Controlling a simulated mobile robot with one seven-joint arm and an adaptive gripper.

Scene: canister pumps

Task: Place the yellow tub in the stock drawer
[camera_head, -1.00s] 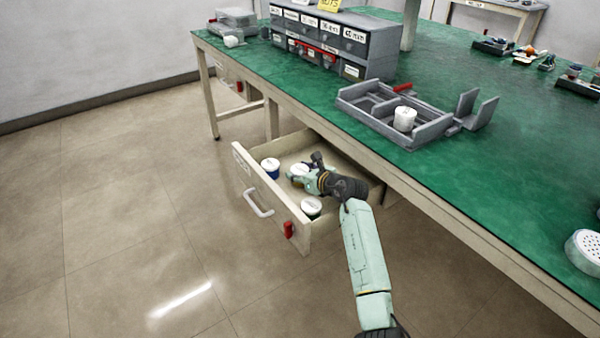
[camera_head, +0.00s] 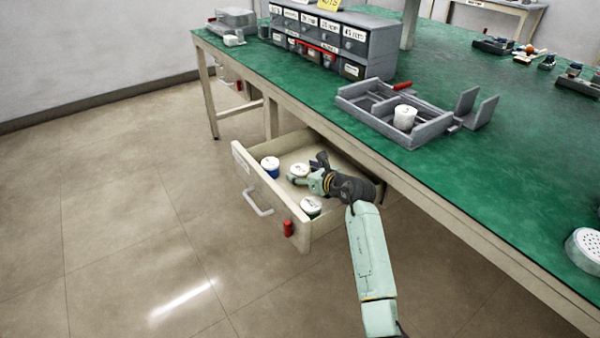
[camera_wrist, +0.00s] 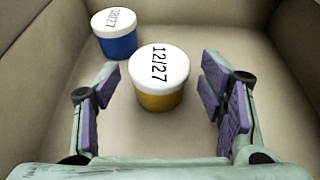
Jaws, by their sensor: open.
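The yellow tub (camera_wrist: 159,98), with a white lid marked 12/27, stands upright on the drawer floor in the wrist view. In the head view its white lid (camera_head: 299,170) shows in the middle of the open stock drawer (camera_head: 270,200). My gripper (camera_wrist: 163,110) is open, its purple-padded fingers apart on either side and nearer to the camera than the tub. In the head view my gripper (camera_head: 308,173) is low in the drawer, just right of the tub. No contact between fingers and tub shows.
A blue tub (camera_head: 270,167) stands left of the yellow one, also in the wrist view (camera_wrist: 118,44). Another white-lidded tub (camera_head: 311,207) is near the drawer front. A grey tray (camera_head: 375,122) holding a white-lidded tub (camera_head: 404,117) sits on the green bench (camera_head: 450,150) above.

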